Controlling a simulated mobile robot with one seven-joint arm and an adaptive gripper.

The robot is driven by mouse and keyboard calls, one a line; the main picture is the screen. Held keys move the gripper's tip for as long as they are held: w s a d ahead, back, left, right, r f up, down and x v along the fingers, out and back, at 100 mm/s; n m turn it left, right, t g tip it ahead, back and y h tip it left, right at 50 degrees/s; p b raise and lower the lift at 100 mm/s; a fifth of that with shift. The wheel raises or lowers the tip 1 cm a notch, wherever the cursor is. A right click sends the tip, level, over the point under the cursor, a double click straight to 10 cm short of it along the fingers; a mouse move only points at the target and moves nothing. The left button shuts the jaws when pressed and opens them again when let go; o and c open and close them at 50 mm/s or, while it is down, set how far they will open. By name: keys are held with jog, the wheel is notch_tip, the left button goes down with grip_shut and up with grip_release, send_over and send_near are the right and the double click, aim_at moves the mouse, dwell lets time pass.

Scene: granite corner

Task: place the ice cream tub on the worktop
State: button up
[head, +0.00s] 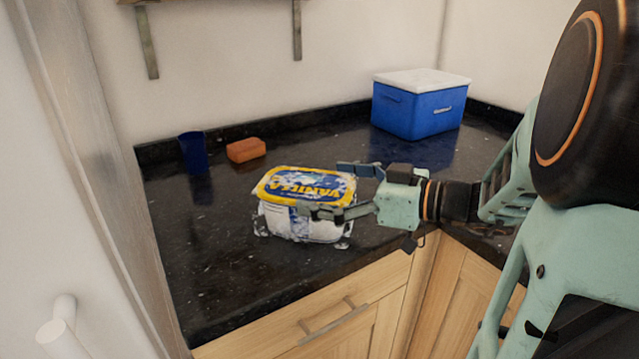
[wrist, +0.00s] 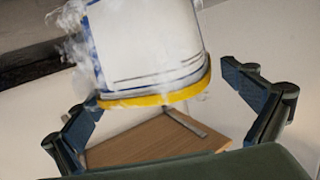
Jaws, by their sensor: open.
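The ice cream tub (head: 300,222), white with a yellow-rimmed blue "VANILLA" lid, stands upright on the black worktop (head: 210,265), near its front edge. Pale frost or vapour shows around its base. My gripper (head: 322,190) is open at the tub's right side, one finger on the near side and one toward the far side. In the wrist view the tub (wrist: 150,45) appears lid down, between the spread fingers of my gripper (wrist: 160,85). A gap shows at the right finger; contact at the left finger is unclear.
A blue cooler box (head: 418,112) with a white lid stands at the back right. An orange sponge-like block (head: 246,150) and a dark blue cup (head: 193,152) are at the back left. A wooden shelf (wrist: 150,143) shows in the wrist view. The worktop left of the tub is clear.

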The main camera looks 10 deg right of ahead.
jog(key=v, duration=1.2)
